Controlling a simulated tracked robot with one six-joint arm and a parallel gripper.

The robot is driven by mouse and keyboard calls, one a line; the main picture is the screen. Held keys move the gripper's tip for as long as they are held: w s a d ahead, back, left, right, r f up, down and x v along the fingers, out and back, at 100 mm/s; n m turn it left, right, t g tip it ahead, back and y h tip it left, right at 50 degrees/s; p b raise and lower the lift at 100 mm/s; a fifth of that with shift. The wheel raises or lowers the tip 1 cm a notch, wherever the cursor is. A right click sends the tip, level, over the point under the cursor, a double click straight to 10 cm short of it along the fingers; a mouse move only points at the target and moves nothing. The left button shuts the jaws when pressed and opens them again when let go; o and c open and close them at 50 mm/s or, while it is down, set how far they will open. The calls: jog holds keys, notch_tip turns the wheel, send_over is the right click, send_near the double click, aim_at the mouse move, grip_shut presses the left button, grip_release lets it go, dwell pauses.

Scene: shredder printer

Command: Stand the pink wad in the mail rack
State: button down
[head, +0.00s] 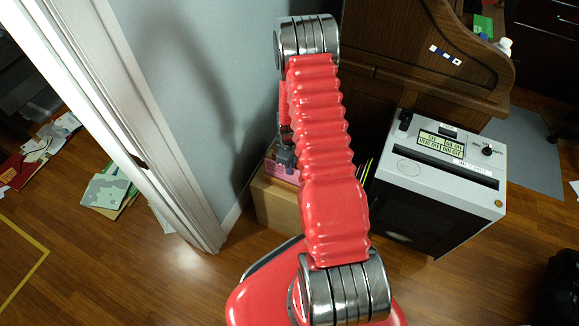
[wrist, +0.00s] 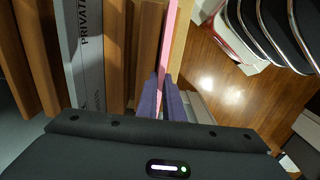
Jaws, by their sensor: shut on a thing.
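My gripper (wrist: 165,88) is shut on the pink wad (wrist: 169,40), which shows edge-on as a thin strip in the wrist view. In the head view, the pink wad (head: 283,172) shows at the top of a tan wooden box, and my gripper (head: 285,156) is partly hidden by my red arm. The mail rack (wrist: 116,50) appears in the wrist view as brown upright slats left of the wad. The wad lies beside a slat and a tan panel; I cannot tell whether its lower edge is inside a slot.
A grey folder (wrist: 83,50) marked "PRIVAT" stands between slats. The tan box (head: 275,206) stands by the grey wall. A grey-topped shredder or printer (head: 440,165) is to the right, with a brown wooden desk (head: 420,60) behind. Papers (head: 110,190) lie on the floor left.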

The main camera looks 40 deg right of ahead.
jog(key=c, duration=1.8)
grip_release()
jog(key=shift+r, duration=0.15)
jog(key=shift+r, duration=3.85)
